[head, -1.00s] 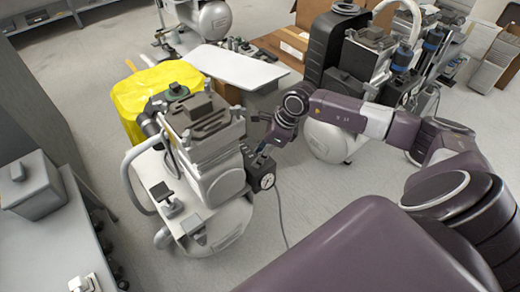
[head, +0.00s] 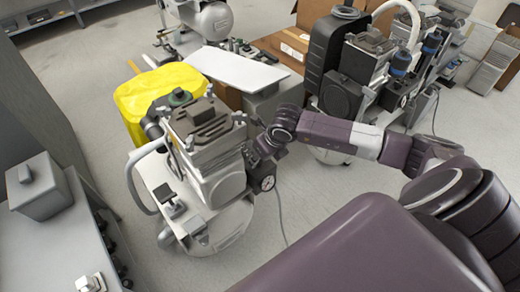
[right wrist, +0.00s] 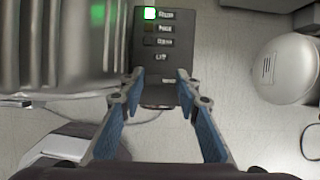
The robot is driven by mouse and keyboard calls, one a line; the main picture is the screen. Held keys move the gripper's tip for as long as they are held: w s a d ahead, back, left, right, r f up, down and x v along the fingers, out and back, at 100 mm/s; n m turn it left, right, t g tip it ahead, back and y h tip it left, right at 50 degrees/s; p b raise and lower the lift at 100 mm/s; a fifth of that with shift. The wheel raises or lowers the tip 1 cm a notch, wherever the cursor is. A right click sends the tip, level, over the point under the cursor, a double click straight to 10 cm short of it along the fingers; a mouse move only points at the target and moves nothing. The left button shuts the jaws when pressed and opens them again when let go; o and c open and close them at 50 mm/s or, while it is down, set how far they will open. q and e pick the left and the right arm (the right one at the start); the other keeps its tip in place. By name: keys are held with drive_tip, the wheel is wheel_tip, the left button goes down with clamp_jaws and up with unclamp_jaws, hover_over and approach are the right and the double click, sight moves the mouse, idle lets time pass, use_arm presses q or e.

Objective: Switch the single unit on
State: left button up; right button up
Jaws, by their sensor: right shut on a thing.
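The single unit (head: 218,185) is a grey compressor on a white tank, left of centre in the head view. Its dark control box with a round gauge (head: 267,183) is on its right side.
A yellow-covered object (head: 150,95) stands behind the unit, with a white board (head: 235,68) near it. Another compressor (head: 365,65) is at the upper right. A grey bench with a box (head: 38,187) is at left. Open floor lies in front of the unit.

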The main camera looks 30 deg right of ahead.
idle(0.5)
drive_tip(key=o, duration=1.2)
drive_tip(key=shift+c, duration=0.2)
drive_tip(key=v, duration=1.2)
